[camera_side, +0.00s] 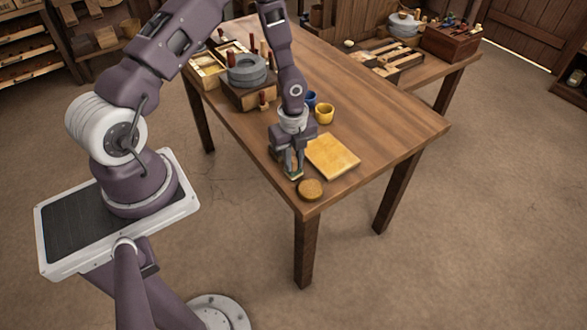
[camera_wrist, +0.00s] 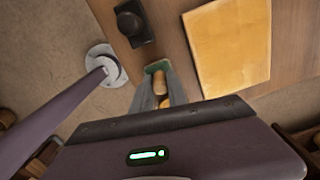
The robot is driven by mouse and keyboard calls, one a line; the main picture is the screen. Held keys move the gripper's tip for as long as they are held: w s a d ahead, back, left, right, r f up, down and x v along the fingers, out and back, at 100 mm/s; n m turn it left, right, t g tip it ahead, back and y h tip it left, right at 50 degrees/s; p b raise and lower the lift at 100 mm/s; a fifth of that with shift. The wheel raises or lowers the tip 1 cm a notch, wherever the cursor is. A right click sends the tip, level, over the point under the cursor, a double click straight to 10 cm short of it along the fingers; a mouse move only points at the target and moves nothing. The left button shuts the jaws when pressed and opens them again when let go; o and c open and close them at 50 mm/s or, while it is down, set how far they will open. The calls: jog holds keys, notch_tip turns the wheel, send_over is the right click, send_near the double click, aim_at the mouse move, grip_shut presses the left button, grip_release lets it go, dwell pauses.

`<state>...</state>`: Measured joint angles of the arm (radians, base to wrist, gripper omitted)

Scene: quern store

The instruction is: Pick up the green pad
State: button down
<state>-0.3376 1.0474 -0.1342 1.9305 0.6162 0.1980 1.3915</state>
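The green pad (camera_wrist: 157,67) shows in the wrist view as a small green edge at my fingertips. In the side view a small green piece (camera_side: 296,176) shows right at the fingertips, low over the table near its front corner. My gripper (camera_side: 294,170) points down, with a finger on each side of the pad; it also shows in the wrist view (camera_wrist: 160,78). Tan rounded shapes show between the fingers and hide part of the pad. I cannot tell whether the fingers press on the pad or whether it rests on the table.
A yellow board (camera_side: 333,156) lies just right of my gripper. A round brown disc (camera_side: 311,189) lies near the front corner. A yellow cup (camera_side: 324,113) and a blue cup (camera_side: 310,98) stand behind. A grey quern stone (camera_side: 247,71) stands farther back. The table's right part is clear.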

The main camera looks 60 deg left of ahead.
aim_at(294, 159)
jog(key=shift+r, duration=0.1)
notch_tip(294, 159, up, 10)
jog(key=shift+f, duration=0.1)
jog(key=c, duration=2.1)
grip_release()
grip_shut()
